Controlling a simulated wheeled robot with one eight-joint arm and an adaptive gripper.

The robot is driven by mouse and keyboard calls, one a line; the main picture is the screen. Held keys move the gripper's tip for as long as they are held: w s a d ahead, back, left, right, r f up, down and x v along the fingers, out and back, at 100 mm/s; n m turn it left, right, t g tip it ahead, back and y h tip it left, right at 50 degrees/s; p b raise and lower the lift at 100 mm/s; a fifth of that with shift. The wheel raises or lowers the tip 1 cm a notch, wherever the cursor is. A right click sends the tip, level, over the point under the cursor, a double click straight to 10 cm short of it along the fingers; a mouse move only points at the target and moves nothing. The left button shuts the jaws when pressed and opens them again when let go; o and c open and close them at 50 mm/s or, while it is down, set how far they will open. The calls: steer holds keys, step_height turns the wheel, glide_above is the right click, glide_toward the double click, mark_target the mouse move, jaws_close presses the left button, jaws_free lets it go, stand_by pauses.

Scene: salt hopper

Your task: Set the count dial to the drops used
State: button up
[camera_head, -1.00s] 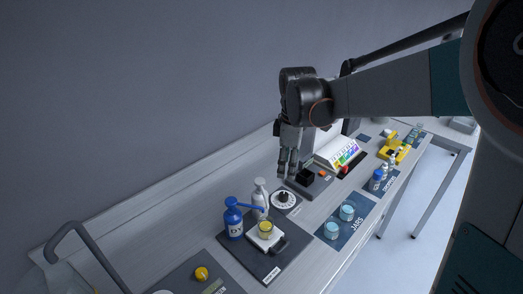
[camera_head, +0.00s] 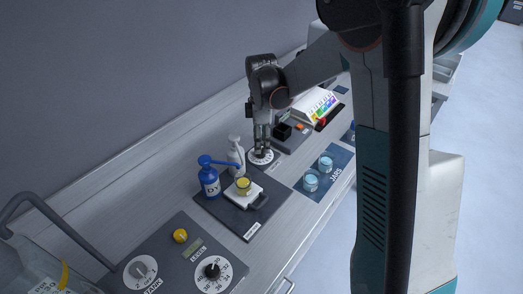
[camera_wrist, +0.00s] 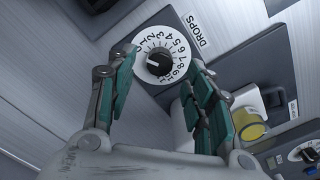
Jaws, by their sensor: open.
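The count dial is a white numbered disc (camera_head: 253,160) with a black knob, on the bench beside the white bottle. In the wrist view the dial's black knob (camera_wrist: 159,62) sits at the disc's centre, beside a "DROPS" label (camera_wrist: 198,33). The number it points to is too small to tell. My gripper (camera_head: 262,149) points down over the dial. In the wrist view its fingers (camera_wrist: 161,70) are spread, one on each side of the knob, with nothing held. I cannot tell whether the fingertips touch the knob.
A blue bottle (camera_head: 209,182), a white bottle (camera_head: 236,153) and a yellow-filled jar (camera_head: 243,187) stand close left of the dial. Two light-blue jars (camera_head: 311,181) stand to the right on a dark mat. A black block (camera_head: 283,131) and a colour chart (camera_head: 313,105) lie behind. Other dials (camera_head: 212,271) are at front left.

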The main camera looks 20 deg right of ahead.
mark_target(262, 150)
steer(key=shift+f+b, duration=0.4)
steer(key=shift+f, duration=1.4)
steer(key=c, duration=1.1)
